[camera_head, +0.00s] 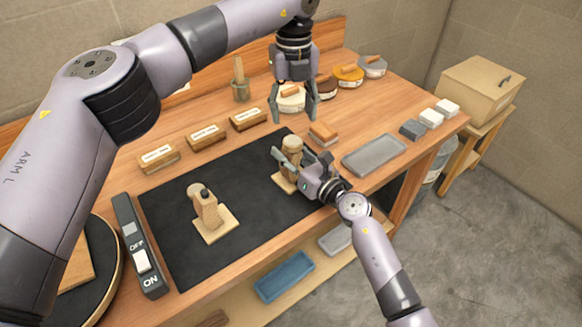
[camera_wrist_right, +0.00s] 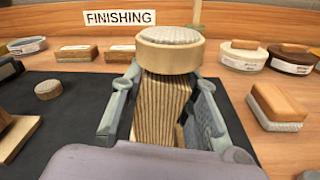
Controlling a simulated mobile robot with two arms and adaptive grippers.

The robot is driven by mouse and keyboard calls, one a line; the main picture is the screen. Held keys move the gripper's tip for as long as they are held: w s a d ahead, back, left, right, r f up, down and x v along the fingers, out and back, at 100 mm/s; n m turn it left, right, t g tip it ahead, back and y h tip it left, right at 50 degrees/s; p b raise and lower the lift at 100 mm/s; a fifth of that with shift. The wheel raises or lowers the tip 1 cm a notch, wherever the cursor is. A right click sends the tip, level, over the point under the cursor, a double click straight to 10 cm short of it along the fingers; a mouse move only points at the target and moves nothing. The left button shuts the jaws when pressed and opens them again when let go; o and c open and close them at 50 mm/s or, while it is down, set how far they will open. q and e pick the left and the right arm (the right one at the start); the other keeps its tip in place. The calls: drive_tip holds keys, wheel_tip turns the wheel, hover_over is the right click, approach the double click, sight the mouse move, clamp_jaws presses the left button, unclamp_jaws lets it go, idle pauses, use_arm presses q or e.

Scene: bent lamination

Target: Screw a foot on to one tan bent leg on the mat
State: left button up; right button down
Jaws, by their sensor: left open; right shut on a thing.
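One tan bent leg (camera_wrist_right: 160,105) of striped laminated wood stands on the black mat (camera_head: 165,218) at its right end. A round foot (camera_wrist_right: 170,48) with a grey pad face sits at its top; it also shows in the head view (camera_head: 293,144). My right gripper (camera_head: 291,165) is shut on this leg, one finger on each side. My left gripper (camera_head: 296,112) is open and empty above and behind it. A second tan leg (camera_head: 210,213) with a dark spot on top stands at the mat's left. A small round disc (camera_wrist_right: 48,89) lies on the mat in the wrist view.
A grey tray (camera_head: 374,155) and a wood-backed block (camera_head: 323,133) lie right of the mat. A switch box (camera_head: 138,247) stands at the left edge. The middle of the mat is clear.

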sight(293, 141)
use_arm(q)
drive_tip(key=n, duration=0.4)
use_arm(e)
drive_tip(key=shift+f, duration=0.1)
use_arm(q)
drive_tip(key=n, duration=0.4)
use_arm(e)
drive_tip(key=shift+s, duration=0.1)
use_arm(q)
drive_tip(key=n, duration=0.9)
use_arm(e)
drive_tip(key=shift+f, duration=0.1)
use_arm(q)
drive_tip(key=shift+f, duration=0.1)
drive_tip(key=shift+f, duration=3.9)
use_arm(e)
drive_tip(key=shift+f, duration=0.1)
use_arm(q)
drive_tip(key=shift+c, duration=0.2)
